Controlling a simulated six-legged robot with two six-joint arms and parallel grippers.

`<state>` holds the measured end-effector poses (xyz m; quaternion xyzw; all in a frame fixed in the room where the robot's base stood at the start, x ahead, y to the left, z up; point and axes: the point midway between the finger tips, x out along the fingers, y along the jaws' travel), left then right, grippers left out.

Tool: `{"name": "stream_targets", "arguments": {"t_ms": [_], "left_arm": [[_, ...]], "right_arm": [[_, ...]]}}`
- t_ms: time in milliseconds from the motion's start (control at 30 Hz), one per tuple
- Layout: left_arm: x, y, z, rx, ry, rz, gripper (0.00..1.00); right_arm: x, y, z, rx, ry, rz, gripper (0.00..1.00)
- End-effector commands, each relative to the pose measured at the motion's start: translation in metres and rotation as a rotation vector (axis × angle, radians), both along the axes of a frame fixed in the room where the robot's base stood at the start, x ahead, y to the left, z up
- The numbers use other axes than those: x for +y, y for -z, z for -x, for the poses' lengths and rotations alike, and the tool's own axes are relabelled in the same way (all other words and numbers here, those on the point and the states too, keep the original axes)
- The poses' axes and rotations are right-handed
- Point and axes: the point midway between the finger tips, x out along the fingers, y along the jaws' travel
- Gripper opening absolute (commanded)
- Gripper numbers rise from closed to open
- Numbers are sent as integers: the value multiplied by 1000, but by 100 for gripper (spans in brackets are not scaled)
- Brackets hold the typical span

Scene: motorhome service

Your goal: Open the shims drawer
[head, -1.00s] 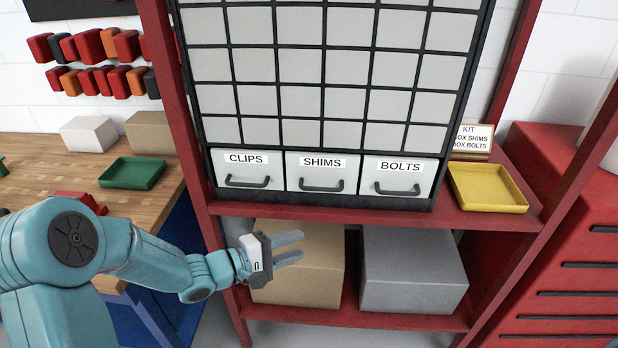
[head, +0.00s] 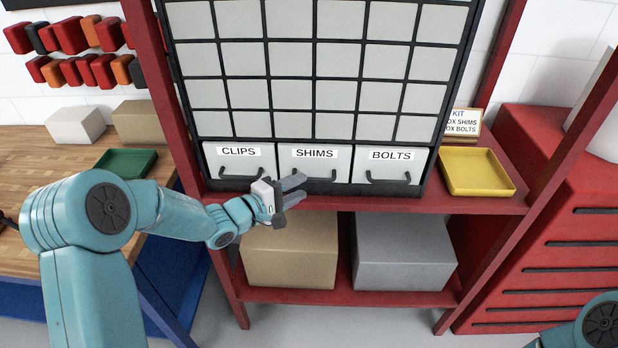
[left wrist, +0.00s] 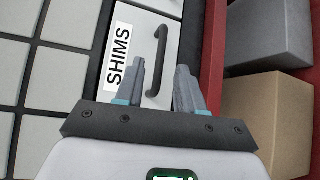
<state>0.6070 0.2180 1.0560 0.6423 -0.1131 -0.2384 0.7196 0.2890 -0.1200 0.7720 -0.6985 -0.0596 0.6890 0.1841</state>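The shims drawer (head: 341,166) is a pale front with a SHIMS label, in the bottom row of the cabinet between the clips and bolts drawers. It looks shut. Its dark bar handle is partly hidden by my left gripper (head: 299,190) in the head view. The left wrist view shows the handle (left wrist: 158,50) whole, just beyond and roughly between my two grey fingertips (left wrist: 161,82). The left gripper is open and empty; I cannot tell whether a fingertip touches the drawer front. My right gripper is out of view; only part of that arm shows at bottom right.
The clips drawer (head: 238,165) and bolts drawer (head: 390,166) flank it. A yellow tray (head: 477,184) sits on the red shelf at right. A tan box (head: 290,255) and a grey box (head: 405,255) stand below. The workbench (head: 60,200) lies left.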

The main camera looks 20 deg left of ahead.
Motion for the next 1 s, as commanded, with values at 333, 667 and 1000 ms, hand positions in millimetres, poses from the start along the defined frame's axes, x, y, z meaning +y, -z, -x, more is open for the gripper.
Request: {"name": "stream_targets", "arguments": {"t_ms": [333, 667, 1000], "left_arm": [[-20, 6, -40, 0, 0, -1, 38], [-20, 7, -41, 0, 0, -1, 25], [-20, 7, -40, 1, -1, -1, 0]], "right_arm": [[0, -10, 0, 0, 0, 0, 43], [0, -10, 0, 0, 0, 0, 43], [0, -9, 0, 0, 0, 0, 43]]}}
